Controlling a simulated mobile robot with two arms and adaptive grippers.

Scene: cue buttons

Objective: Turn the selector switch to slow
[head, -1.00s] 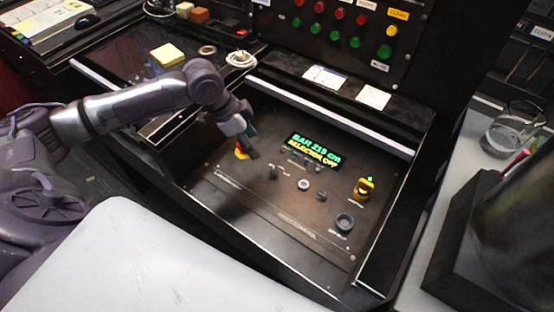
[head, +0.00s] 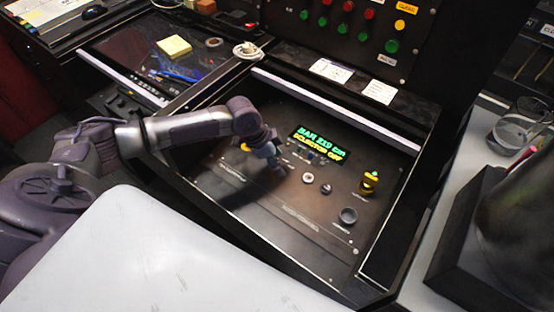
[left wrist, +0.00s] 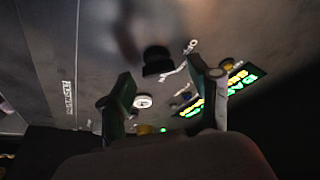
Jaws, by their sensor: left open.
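The black selector knob (left wrist: 157,60) shows in the left wrist view, with small pale markings beside it. My open left gripper (left wrist: 160,72) has one finger on each side below the knob in that picture. The knob appears between the fingertips and apart from them; the depth gap is hard to judge. In the head view the left gripper (head: 274,162) is low over the panel, left of the white button, and hides the knob. The green and yellow display (head: 317,145) shows SELECTOR OFF on its lower line. My right gripper is not in view.
The sloped panel (head: 290,240) also carries a white button (head: 308,178), a dark knob (head: 326,189), a yellow switch (head: 369,182) and a round dark control (head: 348,215). A raised pale-edged ledge (head: 335,110) runs behind. The panel's front is clear.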

